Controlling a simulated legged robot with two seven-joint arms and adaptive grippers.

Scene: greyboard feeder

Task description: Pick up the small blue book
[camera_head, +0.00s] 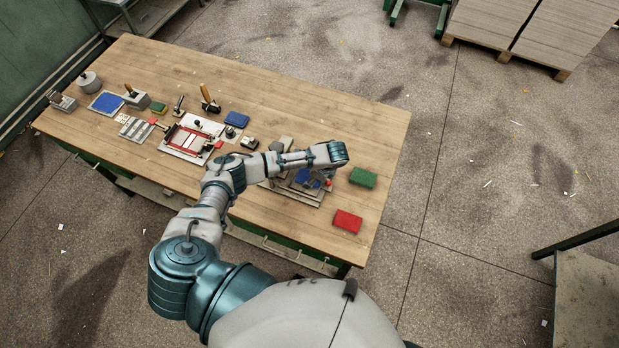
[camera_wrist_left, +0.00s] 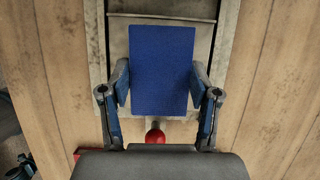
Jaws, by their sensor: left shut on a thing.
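The small blue book (camera_wrist_left: 161,68) lies between the two fingers of my left gripper (camera_wrist_left: 161,85) in the left wrist view. The fingers touch its long sides, and the gripper is shut on it. The book is over a grey metal fixture with a red knob (camera_wrist_left: 155,136). In the head view my left gripper (camera_head: 316,176) points down over this fixture, and the book (camera_head: 304,176) shows partly beneath the wrist. I cannot tell whether the book is touching the fixture or lifted. My right gripper is not in view.
A green book (camera_head: 362,177) and a red book (camera_head: 347,221) lie at the right end of the wooden table (camera_head: 300,110). Another blue block (camera_head: 237,119), a red-framed fixture (camera_head: 190,141) and several tools stand to the left. The table's back right is clear.

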